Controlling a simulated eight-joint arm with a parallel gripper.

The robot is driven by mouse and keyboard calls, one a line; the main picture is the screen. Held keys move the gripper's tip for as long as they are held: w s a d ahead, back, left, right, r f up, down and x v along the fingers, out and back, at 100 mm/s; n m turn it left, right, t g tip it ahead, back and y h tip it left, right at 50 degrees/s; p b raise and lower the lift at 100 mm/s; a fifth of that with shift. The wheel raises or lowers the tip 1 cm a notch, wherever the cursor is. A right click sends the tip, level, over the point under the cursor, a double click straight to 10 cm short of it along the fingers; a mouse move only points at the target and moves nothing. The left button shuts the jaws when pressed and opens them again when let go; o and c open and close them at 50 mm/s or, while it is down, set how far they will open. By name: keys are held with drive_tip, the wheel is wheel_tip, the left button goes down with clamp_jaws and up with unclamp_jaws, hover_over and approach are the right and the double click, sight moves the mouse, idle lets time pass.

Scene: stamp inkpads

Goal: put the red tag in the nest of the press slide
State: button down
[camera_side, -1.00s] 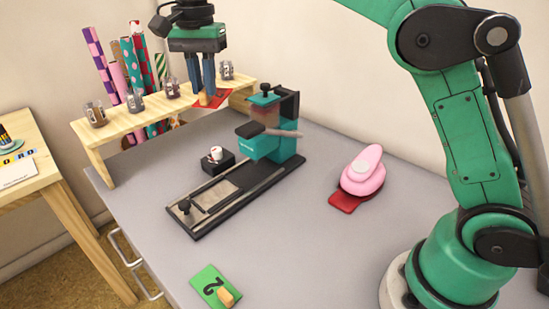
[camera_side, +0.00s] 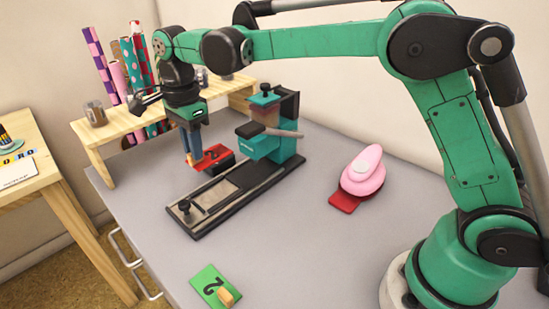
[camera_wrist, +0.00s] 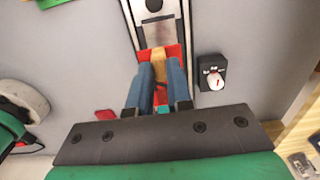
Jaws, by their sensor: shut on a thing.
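My gripper (camera_side: 192,157) has its blue fingers shut on the wooden grip (camera_wrist: 158,62) of the red tag (camera_side: 211,157). The tag is held in the air. In the side view it overlaps the black box behind the slide rail. In the wrist view the red tag (camera_wrist: 175,52) lies across the near end of the visible rail and hides part of it. The press (camera_side: 270,135) stands at the far end of its black rail (camera_side: 240,200). The slide (camera_side: 217,193) has a light metal plate and a dark knob (camera_side: 184,205) near its front end. The fingers partly hide the tag.
The black box with a white dial (camera_wrist: 211,75) sits close beside the rail. A pink punch (camera_side: 362,172) with a red piece under it stands to the right. A green tag (camera_side: 212,286) lies at the front. A wooden shelf (camera_side: 93,145) with jars and rolls stands at the back left.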

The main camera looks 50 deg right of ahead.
wheel_tip(320, 180, down, 9)
drive_tip(key=shift+f, duration=0.1)
idle(0.3)
drive_tip(key=shift+f, duration=0.15)
drive_tip(key=c, duration=0.8)
unclamp_jaws()
wheel_tip(320, 180, up, 12)
drive_tip(key=shift+r, duration=0.2)
